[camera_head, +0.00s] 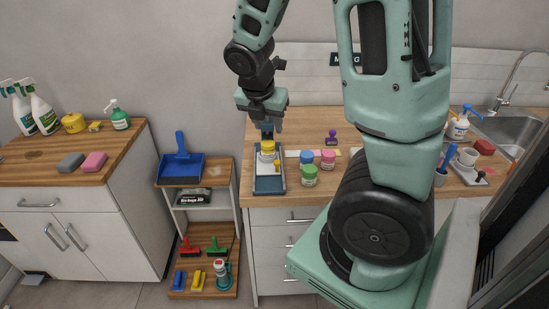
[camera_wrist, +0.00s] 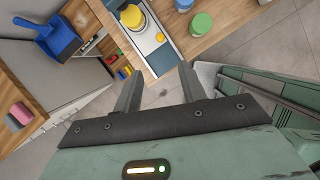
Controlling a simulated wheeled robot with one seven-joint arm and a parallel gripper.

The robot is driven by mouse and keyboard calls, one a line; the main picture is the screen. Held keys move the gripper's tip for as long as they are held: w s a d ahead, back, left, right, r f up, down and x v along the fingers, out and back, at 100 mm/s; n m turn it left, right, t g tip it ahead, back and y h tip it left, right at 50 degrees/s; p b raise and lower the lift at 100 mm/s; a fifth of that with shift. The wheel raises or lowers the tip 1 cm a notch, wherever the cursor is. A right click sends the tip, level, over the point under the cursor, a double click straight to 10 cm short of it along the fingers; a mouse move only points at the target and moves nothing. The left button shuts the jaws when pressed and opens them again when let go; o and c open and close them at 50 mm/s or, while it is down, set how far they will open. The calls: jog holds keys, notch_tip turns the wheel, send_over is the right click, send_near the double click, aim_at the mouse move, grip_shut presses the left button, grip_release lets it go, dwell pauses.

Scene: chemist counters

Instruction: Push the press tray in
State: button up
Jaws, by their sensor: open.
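The press tray (camera_head: 258,188) is a flat dark blue-grey tray with a pale inner plate, lying at the left end of the wooden counter. A yellow-topped jar (camera_head: 267,149) and a small yellow-knobbed piece (camera_head: 277,167) are on it. In the wrist view the tray (camera_wrist: 168,59) is at top centre, with the yellow jar (camera_wrist: 132,17) on it. My gripper (camera_head: 267,132) appears just above the jar in the head view, fingers pointing down. In the wrist view the open, empty fingers (camera_wrist: 159,72) are apart, with floor and the tray's end showing between and beyond them.
Blue, pink and green jars (camera_head: 310,176) stand close to the tray's right. A purple-handled stamp (camera_head: 331,138) is farther back. A low shelf with a blue dustpan (camera_head: 181,166) stands left of the counter, and a sink (camera_head: 505,125) is at far right.

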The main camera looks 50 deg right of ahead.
aim_at(277, 161)
jog(key=x, duration=1.7)
jog(key=shift+a+f, duration=0.1)
jog(key=shift+f, duration=0.15)
